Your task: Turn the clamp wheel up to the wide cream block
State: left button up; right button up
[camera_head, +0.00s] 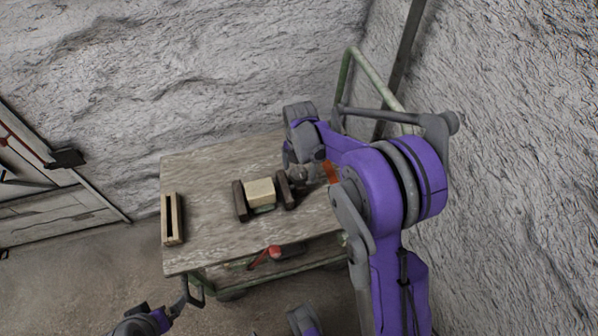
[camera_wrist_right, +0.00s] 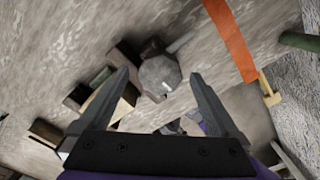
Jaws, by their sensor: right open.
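The wide cream block (camera_head: 260,192) lies between the two dark jaws of the clamp on the table (camera_head: 200,170). The left jaw (camera_head: 239,201) and right jaw (camera_head: 284,190) stand at its sides; I cannot tell whether both touch it. The grey clamp wheel (camera_head: 298,174) is at the clamp's right end, partly hidden by my right arm. In the right wrist view the many-sided wheel (camera_wrist_right: 160,76) shows between the fingertips of my right gripper (camera_wrist_right: 160,76), which is open with space on both sides. My left arm shows at the bottom left; its fingers are unclear.
A narrow wooden box (camera_head: 172,220) stands at the table's left edge. An orange strip (camera_wrist_right: 232,42) lies right of the wheel in the wrist view. A red-handled thing (camera_head: 273,252) is below the table's front edge. Rough walls close in behind and right. The table's back left is clear.

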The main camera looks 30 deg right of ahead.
jog(key=shift+f, duration=0.7)
jog(key=c, duration=1.4)
